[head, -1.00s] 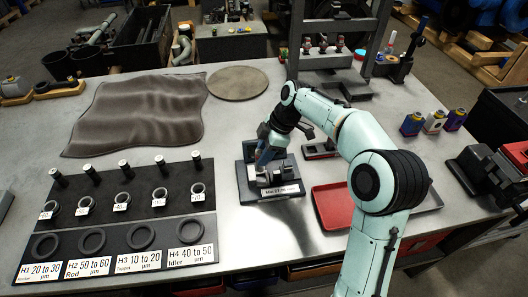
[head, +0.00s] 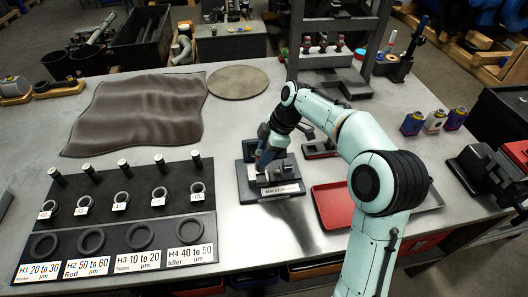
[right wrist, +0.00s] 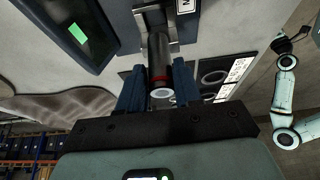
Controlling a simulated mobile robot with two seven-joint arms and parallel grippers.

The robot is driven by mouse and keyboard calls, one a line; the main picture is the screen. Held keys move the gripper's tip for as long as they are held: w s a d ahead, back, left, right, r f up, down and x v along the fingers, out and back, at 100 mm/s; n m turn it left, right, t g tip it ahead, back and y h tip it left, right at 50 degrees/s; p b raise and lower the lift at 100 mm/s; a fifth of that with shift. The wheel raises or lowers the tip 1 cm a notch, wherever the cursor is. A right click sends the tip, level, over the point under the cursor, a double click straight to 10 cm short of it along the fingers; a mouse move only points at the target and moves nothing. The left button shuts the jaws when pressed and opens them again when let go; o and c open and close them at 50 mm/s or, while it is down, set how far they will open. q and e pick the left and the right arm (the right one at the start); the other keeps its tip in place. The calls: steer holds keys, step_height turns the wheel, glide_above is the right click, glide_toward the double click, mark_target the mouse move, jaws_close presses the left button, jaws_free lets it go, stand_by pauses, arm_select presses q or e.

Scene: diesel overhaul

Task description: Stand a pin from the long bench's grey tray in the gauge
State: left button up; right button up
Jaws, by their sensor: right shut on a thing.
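The gauge (head: 246,185) is a dark block with a white label plate, on the bench near the middle of the head view. My right gripper (head: 265,159) is at the gauge, pointing down. In the right wrist view, its blue fingers (right wrist: 160,88) are shut on a dark pin (right wrist: 161,72) with a red band and a pale end. The pin lies in line with the gauge's grey metal bracket (right wrist: 154,28); whether it touches the seat is unclear. A grey tray (head: 432,203) shows partly behind my right arm, beside the red tray.
A black board (head: 120,225) with pins, rings and printed range labels lies left of the gauge. A red tray (head: 330,208) lies to its right. A dark wavy mat (head: 140,110) and a round disc (head: 238,81) lie behind. The bench between board and gauge is clear.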

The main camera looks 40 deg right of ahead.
arm_select(q)
steer(key=shift+s+f, duration=0.2)
steer(key=shift+f, duration=0.1)
arm_select(e)
steer(key=shift+f, duration=0.4)
arm_select(q)
steer(key=shift+s+f+b, duration=0.25)
steer(key=shift+f+b, duration=0.1)
steer(key=shift+b, duration=0.15)
arm_select(e)
steer(key=shift+f, duration=0.45)
arm_select(q)
steer(key=shift+s+f, duration=0.1)
steer(key=shift+f, duration=0.1)
arm_select(e)
steer(key=shift+f, duration=0.25)
arm_select(q)
steer(key=shift+s+f+b, duration=0.15)
steer(key=shift+f+b, duration=0.15)
steer(key=shift+b, duration=0.1)
arm_select(e)
steer(key=shift+f, duration=0.4)
arm_select(q)
steer(key=shift+f, duration=0.15)
arm_select(e)
steer(key=shift+f, duration=0.15)
